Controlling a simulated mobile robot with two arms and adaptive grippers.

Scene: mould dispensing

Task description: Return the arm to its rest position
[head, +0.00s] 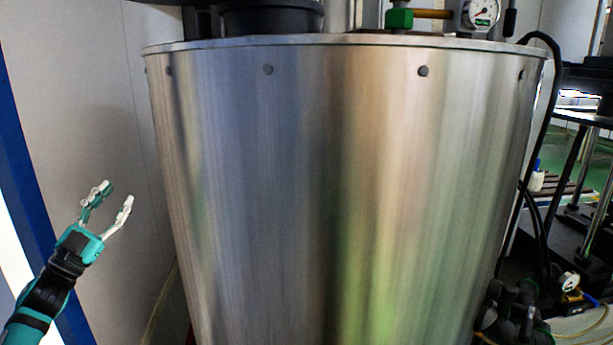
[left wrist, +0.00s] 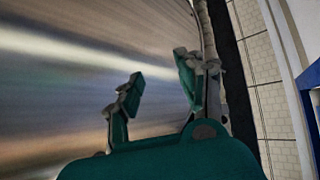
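My left gripper (head: 113,202) is raised at the lower left of the head view, beside the large metal tank (head: 330,190). Its two fingers are apart with nothing between them. In the left wrist view the same open gripper (left wrist: 160,90) shows with the brushed metal surface of the tank (left wrist: 70,70) behind it. From these views I cannot tell the exact gap between gripper and tank. My right gripper and arm are not in view.
The tank fills the middle of the head view. A green valve (head: 399,19) and a pressure gauge (head: 481,13) sit on its top. A black hose (head: 547,120) hangs down its right side. A blue post (head: 22,150) stands at the far left, near my left arm.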

